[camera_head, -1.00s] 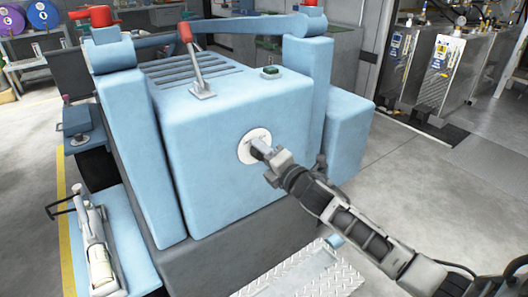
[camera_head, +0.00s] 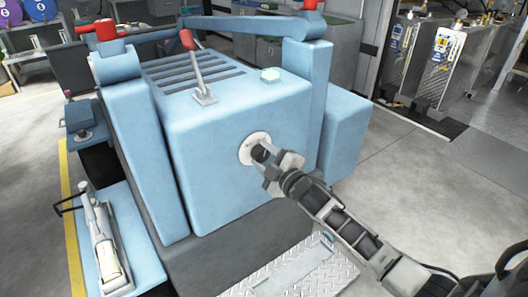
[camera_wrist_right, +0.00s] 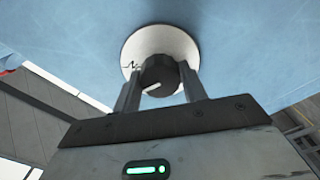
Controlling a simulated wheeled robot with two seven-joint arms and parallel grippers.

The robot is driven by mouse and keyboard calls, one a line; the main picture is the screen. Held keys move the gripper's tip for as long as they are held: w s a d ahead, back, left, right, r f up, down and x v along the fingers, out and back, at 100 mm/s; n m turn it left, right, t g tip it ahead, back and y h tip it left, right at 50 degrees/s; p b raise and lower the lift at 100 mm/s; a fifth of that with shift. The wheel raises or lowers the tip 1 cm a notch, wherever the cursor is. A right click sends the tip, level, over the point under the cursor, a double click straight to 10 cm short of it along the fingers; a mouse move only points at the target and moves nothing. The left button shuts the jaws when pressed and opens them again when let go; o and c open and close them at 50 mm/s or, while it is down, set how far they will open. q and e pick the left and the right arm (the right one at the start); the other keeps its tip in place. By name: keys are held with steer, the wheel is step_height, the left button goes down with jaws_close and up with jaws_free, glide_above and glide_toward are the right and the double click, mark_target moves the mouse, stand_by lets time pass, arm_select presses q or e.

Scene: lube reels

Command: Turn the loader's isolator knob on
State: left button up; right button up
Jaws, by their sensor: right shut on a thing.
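The loader (camera_head: 215,150) is a large light-blue machine filling the middle of the head view. Its isolator knob (camera_wrist_right: 160,76) is dark and round with a white pointer line, set on a pale round plate (camera_head: 245,152) on the front panel. In the right wrist view the plate (camera_wrist_right: 163,42) shows behind the knob. My right gripper (camera_head: 264,155) is at the plate, its two fingers (camera_wrist_right: 160,84) shut on either side of the knob. In the head view the gripper mostly hides the knob. My left gripper is not in view.
A grey tool (camera_head: 104,240) lies on the blue ledge at left. A metal tread plate (camera_head: 305,265) is low in front. Concrete floor is clear at right.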

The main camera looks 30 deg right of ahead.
steer(key=m+p, duration=0.2)
steer(key=m, duration=0.3)
steer(key=shift+m, duration=0.4)
stand_by(0.3)
steer(key=o, duration=1)
steer(key=s, duration=0.5)
steer(key=s+d, duration=0.1)
steer(key=s, duration=0.4)
steer(key=s+d, duration=0.1)
steer(key=s, duration=0.5)
steer(key=shift+d, duration=0.1)
steer(key=shift+f, duration=0.1)
steer(key=s+a+f+m+g, duration=0.1)
steer(key=s+a+f+g, duration=0.1)
steer(key=s+a+f, duration=0.1)
steer(key=s+a+f+m+g, duration=0.2)
steer(key=s+a+f+g, duration=0.1)
steer(key=a, duration=0.4)
steer(key=s+a+f+m+g, duration=0.2)
steer(key=s+a+f, duration=0.3)
steer(key=s+a, duration=0.1)
steer(key=shift+s+f, duration=0.1)
steer(key=shift+s, duration=0.15)
